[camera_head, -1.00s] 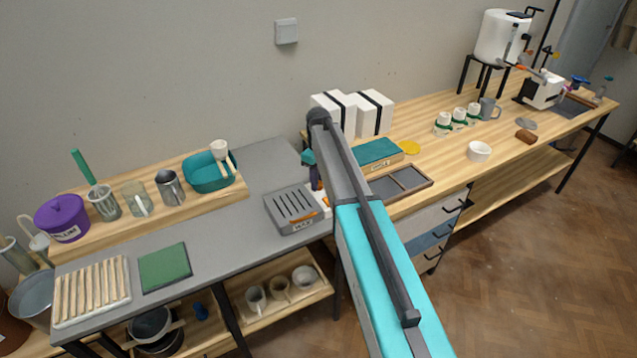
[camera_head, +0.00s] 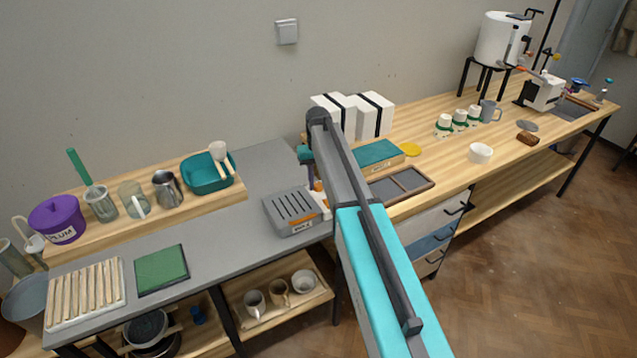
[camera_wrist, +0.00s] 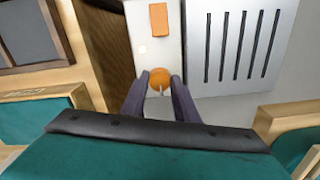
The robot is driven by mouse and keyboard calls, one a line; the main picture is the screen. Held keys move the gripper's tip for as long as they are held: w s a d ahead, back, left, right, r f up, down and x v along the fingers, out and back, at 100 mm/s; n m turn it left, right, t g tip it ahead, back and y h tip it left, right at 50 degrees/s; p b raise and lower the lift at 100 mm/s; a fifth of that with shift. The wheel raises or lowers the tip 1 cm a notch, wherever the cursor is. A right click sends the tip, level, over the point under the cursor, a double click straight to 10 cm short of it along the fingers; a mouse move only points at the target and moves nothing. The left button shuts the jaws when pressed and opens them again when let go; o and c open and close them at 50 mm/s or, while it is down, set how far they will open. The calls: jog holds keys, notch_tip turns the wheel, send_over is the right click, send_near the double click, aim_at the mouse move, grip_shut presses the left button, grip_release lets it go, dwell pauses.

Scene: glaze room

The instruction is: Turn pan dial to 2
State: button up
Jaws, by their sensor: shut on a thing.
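The wax pan (camera_head: 291,208) is a grey slotted unit on the grey worktop. It also shows in the wrist view (camera_wrist: 243,45), with a pale control strip (camera_wrist: 150,75) beside it. A round orange dial (camera_wrist: 160,75) sits on that strip, with a pale pointer mark towards the bottom of the picture. My gripper (camera_wrist: 160,84) is shut on the dial, one dark finger on each side. No number is readable around the dial. In the head view my arm hides most of the gripper and the dial.
An orange rectangular switch (camera_wrist: 158,18) and a small pale light (camera_wrist: 142,48) sit on the strip. White boxes (camera_head: 370,116), a teal-topped block (camera_head: 378,154) and a dark divided tray (camera_head: 400,184) stand close to my arm.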

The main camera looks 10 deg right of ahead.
aim_at(318, 184)
dwell(0.4)
jog(key=o, duration=1.1)
jog(key=shift+c, duration=0.2)
jog(key=shift+r, duration=0.2)
notch_tip(318, 184, up, 14)
jog(key=b, duration=0.3)
jog(key=shift+f, duration=0.25)
